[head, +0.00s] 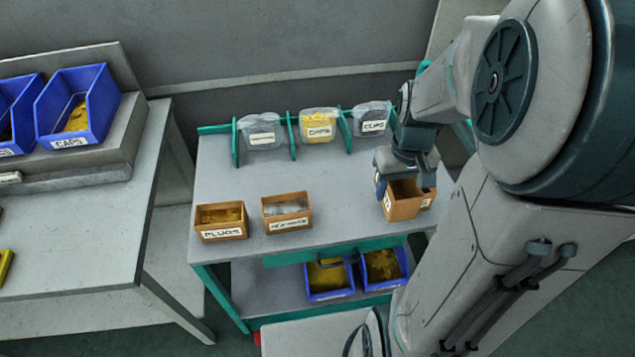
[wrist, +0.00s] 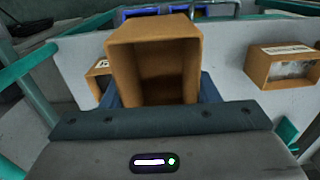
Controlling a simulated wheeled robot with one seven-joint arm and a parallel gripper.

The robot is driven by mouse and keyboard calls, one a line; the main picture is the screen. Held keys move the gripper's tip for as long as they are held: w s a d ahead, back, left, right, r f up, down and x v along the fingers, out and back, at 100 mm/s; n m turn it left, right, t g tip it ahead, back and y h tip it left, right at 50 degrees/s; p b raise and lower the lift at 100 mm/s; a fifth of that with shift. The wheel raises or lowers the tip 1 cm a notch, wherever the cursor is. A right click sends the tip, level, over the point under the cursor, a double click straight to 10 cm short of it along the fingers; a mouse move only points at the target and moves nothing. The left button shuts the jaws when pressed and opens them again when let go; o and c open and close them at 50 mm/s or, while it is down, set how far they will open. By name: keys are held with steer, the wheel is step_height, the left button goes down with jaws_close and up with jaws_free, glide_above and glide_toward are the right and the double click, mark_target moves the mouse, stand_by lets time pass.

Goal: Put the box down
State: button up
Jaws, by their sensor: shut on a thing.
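My gripper (head: 403,172) is shut on a brown open-topped box (head: 402,203) at the right end of the grey cart top (head: 330,178). In the wrist view the held box (wrist: 153,75) stands between the blue fingers, its open side towards the camera and its dark inside looking empty. Its label is turned partly away and not fully readable. I cannot tell whether its bottom touches the cart top. Another brown labelled box (wrist: 98,79) shows just behind it, mostly hidden.
Brown boxes of plugs (head: 221,221) and another part (head: 287,212) stand along the cart's front. Clear bins (head: 319,125) stand between teal dividers at the back. Blue bins (head: 328,278) sit on the lower shelf. The cart's middle is clear. A bench (head: 85,220) stands left.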

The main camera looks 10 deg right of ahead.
steer(key=shift+w+a, duration=0.1)
steer(key=shift+w, duration=0.25)
steer(key=w+a+f, duration=0.2)
steer(key=w+a+f+p, duration=0.1)
steer(key=w+a+f, duration=0.1)
steer(key=w+a, duration=0.1)
steer(key=w+a+f, duration=0.2)
steer(key=w+f, duration=0.1)
steer(key=shift+w+a, duration=0.15)
steer(key=shift+a, duration=0.2)
steer(key=shift+f+p, duration=0.45)
steer(key=shift+f, duration=1.5)
steer(key=shift+f, duration=0.15)
steer(key=shift+f+b, duration=0.15)
steer(key=shift+b, duration=0.15)
steer(key=o, duration=1)
steer(key=shift+c, duration=0.2)
steer(key=shift+r, duration=0.25)
